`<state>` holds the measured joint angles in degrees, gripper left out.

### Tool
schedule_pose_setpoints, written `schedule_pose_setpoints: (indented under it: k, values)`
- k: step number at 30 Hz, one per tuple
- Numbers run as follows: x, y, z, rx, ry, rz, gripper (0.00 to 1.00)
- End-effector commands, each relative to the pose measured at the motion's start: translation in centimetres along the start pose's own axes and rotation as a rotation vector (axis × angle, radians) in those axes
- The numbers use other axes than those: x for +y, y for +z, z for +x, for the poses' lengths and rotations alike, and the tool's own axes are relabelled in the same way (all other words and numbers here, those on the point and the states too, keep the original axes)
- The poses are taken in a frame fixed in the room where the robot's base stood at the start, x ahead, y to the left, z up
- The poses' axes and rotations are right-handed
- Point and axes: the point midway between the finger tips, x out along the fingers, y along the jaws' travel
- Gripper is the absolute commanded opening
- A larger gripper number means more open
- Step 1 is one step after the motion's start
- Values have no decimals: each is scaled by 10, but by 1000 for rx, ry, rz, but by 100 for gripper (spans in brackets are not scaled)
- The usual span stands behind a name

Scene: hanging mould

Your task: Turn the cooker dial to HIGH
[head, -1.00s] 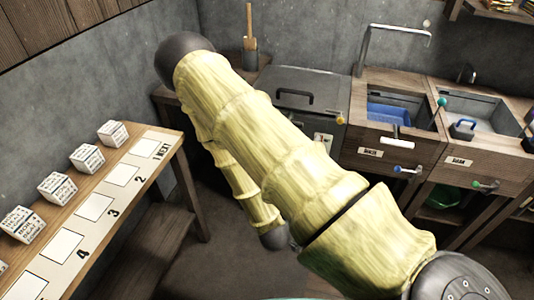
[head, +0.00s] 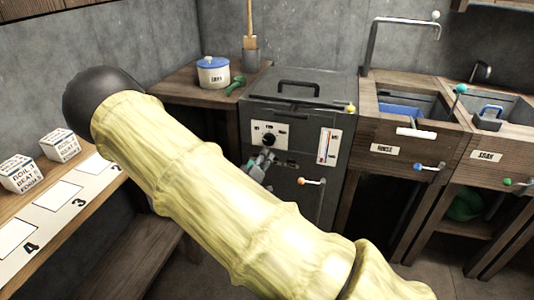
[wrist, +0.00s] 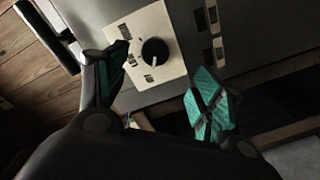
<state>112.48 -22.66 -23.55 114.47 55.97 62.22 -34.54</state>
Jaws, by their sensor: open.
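The cooker (head: 300,105) is a dark grey box with a lid handle, standing at the back middle in the head view. Its black round dial (head: 268,139) sits on a white label plate (head: 256,127) on the front. In the wrist view the dial (wrist: 155,51) lies ahead, between the fingers, with a white pointer mark and lettering around it that is too blurred to read. My gripper (wrist: 160,82) is open and empty, its teal-padded fingers apart on either side of the dial, not visibly touching it. In the head view my gripper (head: 259,165) shows just below the dial, partly hidden by my arm.
A gauge plate (head: 328,146) and an orange-tipped lever (head: 312,182) are on the cooker front. A blue-lidded pot (head: 213,73) stands on the table to the left. RINSE (head: 395,149) and SOAK basins are right. Lettered blocks (head: 60,145) line the left bench.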

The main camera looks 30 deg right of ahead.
Motion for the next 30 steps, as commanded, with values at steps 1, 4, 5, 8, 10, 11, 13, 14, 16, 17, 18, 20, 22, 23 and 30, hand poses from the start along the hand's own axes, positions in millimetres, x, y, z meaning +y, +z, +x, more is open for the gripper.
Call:
schedule_pose_setpoints:
  k: [1,4,5,8,10,11,13,14,16,17,18,20,22,23,30]
  values:
    - [-2,-2,2,8,14,2,67]
    - [1,-8,6,17,30,4,67]
    - [1,-8,7,18,32,4,67]
    - [2,-9,14,19,35,4,67]
    - [2,-9,22,18,34,4,67]
    - [2,-9,27,19,34,4,67]
    - [2,-8,38,18,33,2,67]
    - [2,-8,42,18,33,3,67]
    - [2,-9,54,19,33,3,67]
    - [2,-9,59,19,32,3,67]
    - [4,-9,66,18,33,4,67]
    - [4,-9,75,16,33,5,67]
    - [4,-9,86,17,33,5,67]
    - [5,-9,90,17,33,5,67]
    - [5,-10,109,16,32,4,67]
